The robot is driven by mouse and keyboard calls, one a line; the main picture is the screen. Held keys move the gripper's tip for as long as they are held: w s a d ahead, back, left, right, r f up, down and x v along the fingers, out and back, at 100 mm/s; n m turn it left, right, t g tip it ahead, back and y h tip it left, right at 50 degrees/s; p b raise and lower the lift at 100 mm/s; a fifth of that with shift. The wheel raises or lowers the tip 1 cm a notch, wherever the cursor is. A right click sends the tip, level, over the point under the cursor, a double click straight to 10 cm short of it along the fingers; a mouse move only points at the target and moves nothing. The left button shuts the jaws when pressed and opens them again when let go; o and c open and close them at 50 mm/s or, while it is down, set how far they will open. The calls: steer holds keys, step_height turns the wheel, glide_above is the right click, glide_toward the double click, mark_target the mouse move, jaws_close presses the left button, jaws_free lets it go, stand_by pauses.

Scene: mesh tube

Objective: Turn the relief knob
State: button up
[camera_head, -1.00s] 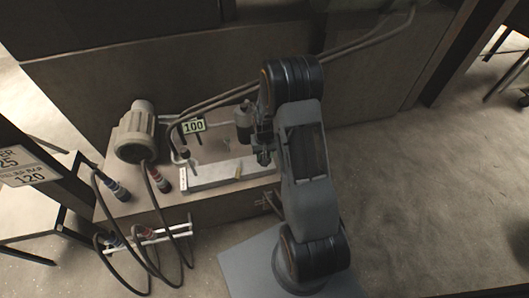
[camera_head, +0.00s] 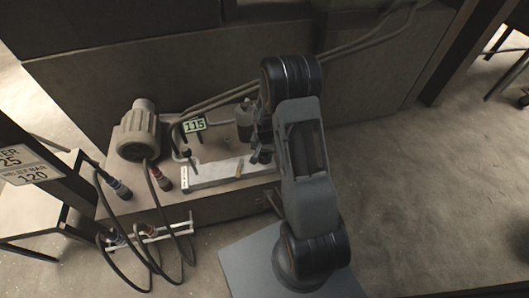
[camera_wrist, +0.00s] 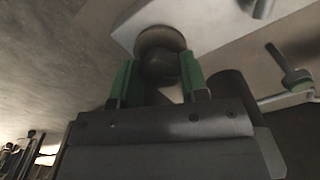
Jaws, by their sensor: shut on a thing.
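The relief knob (camera_wrist: 158,65) is a dark rounded knob above a tan ring. It sits between the two green-sided fingers of my gripper (camera_wrist: 160,80) in the wrist view. The fingers are shut on it, one on each side. In the head view my gripper (camera_head: 262,155) is over the right end of the pale block on the bench, and the arm hides the knob there. A small display (camera_head: 194,125) behind the block reads 115. A sign (camera_head: 28,172) at the left, cut off by the picture edge, shows 25 and 120.
A beige motor (camera_head: 138,130) stands at the bench's left, with black hoses and coloured couplings hanging over the front. A dark cylinder (camera_head: 244,118) stands close behind my gripper. A lever with an upright handle (camera_wrist: 296,80) is right of the knob. Open floor lies right.

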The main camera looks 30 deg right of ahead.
mark_target(265, 153)
steer(key=o, duration=0.9)
steer(key=shift+o, duration=0.2)
steer(key=shift+r, duration=0.15)
step_height(265, 153, up, 14)
steer(key=p, duration=0.3)
steer(key=shift+f+p, duration=0.2)
steer(key=shift+p, duration=0.2)
